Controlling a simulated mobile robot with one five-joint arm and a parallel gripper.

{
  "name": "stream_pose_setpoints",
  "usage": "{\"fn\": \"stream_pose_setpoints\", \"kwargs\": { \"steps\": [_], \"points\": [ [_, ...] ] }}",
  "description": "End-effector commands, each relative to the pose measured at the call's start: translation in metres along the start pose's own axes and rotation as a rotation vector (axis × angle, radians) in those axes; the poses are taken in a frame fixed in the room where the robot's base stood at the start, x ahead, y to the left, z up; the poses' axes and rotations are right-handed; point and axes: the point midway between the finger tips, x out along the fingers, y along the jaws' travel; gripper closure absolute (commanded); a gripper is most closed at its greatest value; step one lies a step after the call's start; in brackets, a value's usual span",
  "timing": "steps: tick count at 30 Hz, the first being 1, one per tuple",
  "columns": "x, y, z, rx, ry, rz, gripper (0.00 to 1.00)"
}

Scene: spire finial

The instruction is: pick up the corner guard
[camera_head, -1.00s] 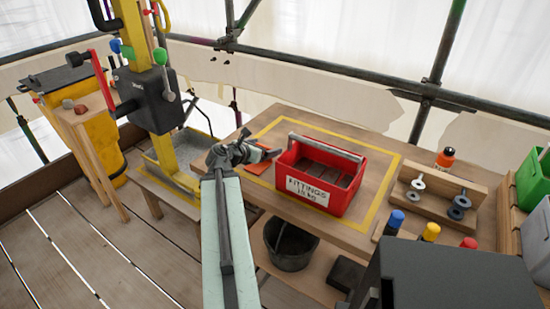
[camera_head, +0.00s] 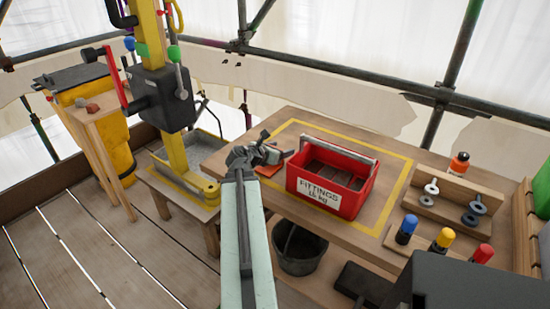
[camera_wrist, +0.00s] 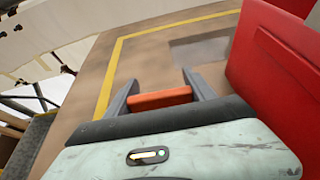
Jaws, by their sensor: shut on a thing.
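The corner guard seems to be the orange piece (camera_wrist: 160,98) between the fingers in the wrist view. My gripper (camera_wrist: 152,82) is shut on it, with one grey finger at each end. In the head view a bit of orange (camera_head: 268,171) shows beneath my gripper (camera_head: 284,155), just left of the red fittings box. The gripper and wrist hide much of it there. I cannot tell whether it touches the bench top.
The red fittings box (camera_head: 320,190) stands close on the right, inside a yellow outline on the wooden bench (camera_head: 365,238). A rack with washers (camera_head: 450,200) and coloured-topped handles stand farther right. A yellow post machine (camera_head: 165,100) stands left. A black bucket (camera_head: 300,250) is below.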

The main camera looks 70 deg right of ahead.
Motion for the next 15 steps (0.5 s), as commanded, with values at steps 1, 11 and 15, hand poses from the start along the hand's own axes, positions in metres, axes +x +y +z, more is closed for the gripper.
{"fn": "stream_pose_setpoints", "kwargs": {
  "steps": [1, 11, 15],
  "points": [
    [0.0, 0.0, 0.0, 0.0, 0.0, 0.0, 0.77],
    [-0.011, 0.0, 0.027, 0.0, 0.0, 0.0, 0.77],
    [-0.023, 0.001, 0.055, 0.0, 0.0, 0.0, 0.77]
  ]
}}
